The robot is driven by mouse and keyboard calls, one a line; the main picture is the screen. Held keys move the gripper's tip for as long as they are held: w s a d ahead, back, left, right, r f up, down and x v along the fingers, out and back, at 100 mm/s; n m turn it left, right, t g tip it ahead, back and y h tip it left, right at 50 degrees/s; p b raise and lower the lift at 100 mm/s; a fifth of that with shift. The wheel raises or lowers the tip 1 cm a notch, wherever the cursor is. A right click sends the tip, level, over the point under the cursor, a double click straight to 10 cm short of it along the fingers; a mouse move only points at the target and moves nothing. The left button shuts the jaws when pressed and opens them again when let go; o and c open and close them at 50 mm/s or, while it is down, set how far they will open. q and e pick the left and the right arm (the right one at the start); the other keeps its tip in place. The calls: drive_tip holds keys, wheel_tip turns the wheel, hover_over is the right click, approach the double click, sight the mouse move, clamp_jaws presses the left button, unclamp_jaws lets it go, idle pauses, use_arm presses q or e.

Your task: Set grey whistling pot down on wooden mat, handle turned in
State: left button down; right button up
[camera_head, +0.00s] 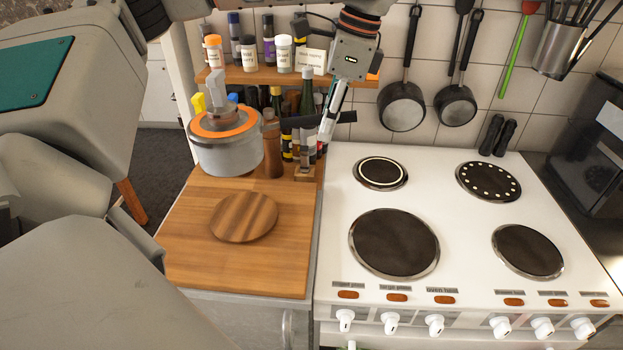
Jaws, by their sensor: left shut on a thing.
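The grey pot (228,157) with an orange-rimmed lid is at the back left of the wooden counter, behind the wooden mat and off it. It looks upright. Its dark handle (345,117) points right, toward the cooker. My left gripper (328,128) reaches down from above and is shut on this handle. I cannot tell for sure how far the pot's base is above the counter. The round wooden mat (245,217) lies bare on the counter, in front of the pot. My right gripper is not in view.
Several bottles and a wooden mill (271,145) stand close behind and right of the pot. A spice shelf (262,76) hangs above. The white cooker (455,225) with bare hotplates adjoins the counter (195,255) on the right. The counter's front is clear.

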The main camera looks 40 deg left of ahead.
use_arm(q)
drive_tip(key=w+d+f+x, duration=0.1)
drive_tip(key=w+d+x, duration=0.1)
drive_tip(key=x, duration=1.4)
drive_tip(key=shift+d+f, duration=0.2)
drive_tip(key=shift+d, duration=0.45)
drive_tip(key=c, duration=2)
unclamp_jaws()
drive_tip(key=shift+f, duration=0.1)
drive_tip(key=shift+o, duration=0.2)
drive_tip(key=shift+s, duration=0.1)
drive_tip(key=v, duration=1.2)
